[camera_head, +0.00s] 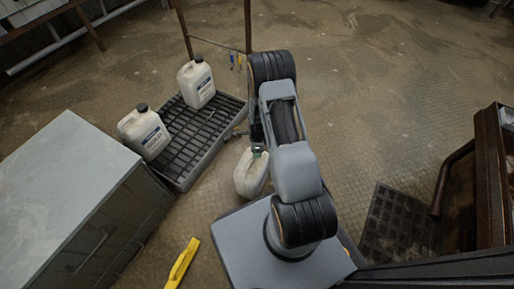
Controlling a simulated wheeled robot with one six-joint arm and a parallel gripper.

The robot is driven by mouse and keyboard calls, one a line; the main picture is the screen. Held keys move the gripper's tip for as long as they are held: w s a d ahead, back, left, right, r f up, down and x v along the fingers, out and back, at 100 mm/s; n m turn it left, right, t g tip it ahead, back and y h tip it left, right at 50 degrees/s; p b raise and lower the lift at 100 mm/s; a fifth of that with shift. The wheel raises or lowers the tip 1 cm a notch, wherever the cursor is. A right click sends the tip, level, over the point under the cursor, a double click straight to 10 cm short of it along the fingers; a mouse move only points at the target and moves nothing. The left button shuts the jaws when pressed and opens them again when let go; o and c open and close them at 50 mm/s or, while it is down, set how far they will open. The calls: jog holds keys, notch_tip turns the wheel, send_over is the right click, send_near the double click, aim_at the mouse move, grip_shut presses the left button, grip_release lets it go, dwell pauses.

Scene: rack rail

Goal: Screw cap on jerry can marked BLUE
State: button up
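Three whitish jerry cans are in view. One (197,84) stands at the far end of the black grated tray, with a dark cap (198,59). A second (143,132) stands at the tray's near left, with a black cap (142,107). The third (250,174) is on the floor right of the tray, partly behind my arm, with a dark piece (257,149) at its top. The can labels are too small to read, so I cannot tell which is marked BLUE. My gripper (238,133) seems to be near the tray's right edge, small and mostly hidden by my arm.
The grated tray (186,130) lies beside a grey cabinet (62,170). A rusty rail frame (216,44) stands behind it, with small blue and yellow items hanging. A yellow object (182,264) lies on the floor. A dark mat (400,225) is at right. The upper-right floor is clear.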

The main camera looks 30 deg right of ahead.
jog(key=o, duration=0.3)
jog(key=shift+o, duration=0.2)
dwell(0.5)
jog(key=n, duration=0.6)
jog(key=shift+n, duration=0.3)
jog(key=n, duration=0.4)
jog(key=shift+n, duration=0.4)
jog(key=n, duration=0.8)
jog(key=shift+b, duration=0.35)
jog(key=n, duration=0.5)
jog(key=shift+n, duration=0.4)
